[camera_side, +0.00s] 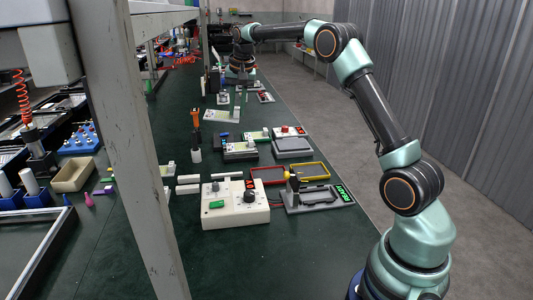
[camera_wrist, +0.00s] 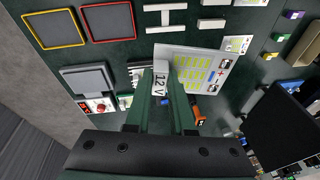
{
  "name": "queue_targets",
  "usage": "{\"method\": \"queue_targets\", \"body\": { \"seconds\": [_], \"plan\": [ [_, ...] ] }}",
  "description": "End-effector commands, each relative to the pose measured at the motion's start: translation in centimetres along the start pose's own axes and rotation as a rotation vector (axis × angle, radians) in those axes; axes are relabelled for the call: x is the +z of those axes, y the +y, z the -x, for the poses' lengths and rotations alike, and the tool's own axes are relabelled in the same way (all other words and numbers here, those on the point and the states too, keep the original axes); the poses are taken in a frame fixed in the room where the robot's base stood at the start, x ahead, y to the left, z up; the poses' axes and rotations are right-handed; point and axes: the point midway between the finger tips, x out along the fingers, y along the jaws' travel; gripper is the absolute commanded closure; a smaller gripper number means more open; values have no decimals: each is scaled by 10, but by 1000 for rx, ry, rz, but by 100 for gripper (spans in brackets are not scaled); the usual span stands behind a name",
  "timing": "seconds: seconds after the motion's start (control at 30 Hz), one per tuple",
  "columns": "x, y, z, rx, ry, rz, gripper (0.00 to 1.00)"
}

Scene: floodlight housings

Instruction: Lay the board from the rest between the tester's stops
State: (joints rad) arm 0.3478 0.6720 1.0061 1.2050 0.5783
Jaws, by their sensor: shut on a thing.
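In the wrist view, my gripper (camera_wrist: 165,88) is shut on the board (camera_wrist: 208,62), a white plate with yellow-green patches and a plus mark. A pale part of it labelled 12 V lies between the fingers. In the side view the board (camera_side: 222,116) appears small beneath my gripper (camera_side: 238,98), at the far part of the bench. I cannot pick out the rest.
A beige box with a dial (camera_side: 235,205) stands left of the tester. A red frame (camera_side: 268,182) and a yellow frame (camera_side: 327,170) lie behind it. A grey block (camera_side: 292,147) and an upright orange-handled tool (camera_side: 195,118) stand farther back. Green bench shows between them.

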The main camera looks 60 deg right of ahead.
Motion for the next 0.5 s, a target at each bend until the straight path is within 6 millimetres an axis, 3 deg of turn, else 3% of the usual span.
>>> {"method": "queue_targets", "body": {
  "seconds": [0.3, 0.5],
  "plan": [
    [-9, -4, 40, -1, 3, 0, 100],
    [-11, 25, 49, 11, 5, 12, 100]
  ]
}}
